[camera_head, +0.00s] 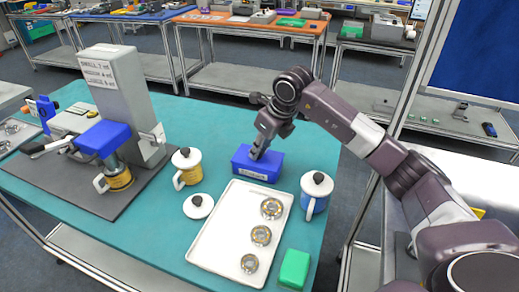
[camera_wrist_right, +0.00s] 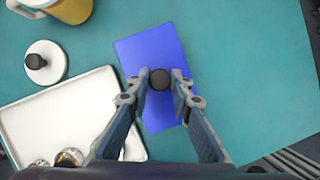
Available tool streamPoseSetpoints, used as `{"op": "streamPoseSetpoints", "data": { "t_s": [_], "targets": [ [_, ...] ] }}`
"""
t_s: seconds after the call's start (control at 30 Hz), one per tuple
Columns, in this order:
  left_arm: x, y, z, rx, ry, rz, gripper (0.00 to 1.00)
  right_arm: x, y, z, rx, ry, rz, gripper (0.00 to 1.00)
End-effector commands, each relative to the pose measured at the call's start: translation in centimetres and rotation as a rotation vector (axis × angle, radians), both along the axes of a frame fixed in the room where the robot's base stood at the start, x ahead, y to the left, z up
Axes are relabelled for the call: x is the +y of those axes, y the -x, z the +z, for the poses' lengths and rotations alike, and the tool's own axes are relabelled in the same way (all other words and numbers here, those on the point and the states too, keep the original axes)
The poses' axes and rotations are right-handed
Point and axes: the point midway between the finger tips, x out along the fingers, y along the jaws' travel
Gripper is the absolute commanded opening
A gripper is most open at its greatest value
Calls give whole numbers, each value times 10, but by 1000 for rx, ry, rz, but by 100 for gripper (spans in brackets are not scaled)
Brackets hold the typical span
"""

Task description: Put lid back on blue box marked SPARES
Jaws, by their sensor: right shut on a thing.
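The blue box (camera_head: 262,172) with a pale label on its front stands on the teal table behind the white tray. The label is too small to read. My right gripper (camera_head: 257,153) comes down on it from above. In the right wrist view, my right gripper (camera_wrist_right: 160,88) is shut on the black knob (camera_wrist_right: 160,78) of a flat blue lid (camera_wrist_right: 148,45). The lid covers the box from above, and the box's inside is hidden. I cannot tell whether the lid is fully seated. My left gripper is not in view.
A white tray (camera_head: 222,245) with metal rings lies in front of the box. A blue mug (camera_head: 314,204) stands right, a yellow mug (camera_head: 190,176) left. A loose white lid (camera_head: 192,211) and a green block (camera_head: 294,268) are nearby. A grey press (camera_head: 125,85) stands left.

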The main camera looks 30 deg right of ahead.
Motion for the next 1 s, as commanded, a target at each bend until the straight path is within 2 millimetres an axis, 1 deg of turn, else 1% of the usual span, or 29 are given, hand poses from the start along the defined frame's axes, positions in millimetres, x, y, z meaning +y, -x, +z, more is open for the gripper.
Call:
{"op": "streamPoseSetpoints", "data": {
  "t_s": [0.33, 0.37, 0.5, 0.53, 0.73, 0.9, 1.0],
  "targets": [
    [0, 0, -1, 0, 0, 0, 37, 0, 0, 0, 0, 0, 0, 0],
    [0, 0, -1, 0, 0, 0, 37, 0, 0, 0, 0, 0, 0, 22],
    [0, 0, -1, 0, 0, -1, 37, 0, 0, 0, 0, 0, 0, 37],
    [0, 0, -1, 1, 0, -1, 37, 0, 0, 0, 0, 0, 0, 40],
    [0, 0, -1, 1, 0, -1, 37, 0, 0, 0, 0, 0, 0, 40],
    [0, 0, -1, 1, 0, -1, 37, 0, 0, 0, 0, -1, 0, 58],
    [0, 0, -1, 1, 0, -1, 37, 0, 0, 0, 0, -1, 0, 58]
  ]
}}
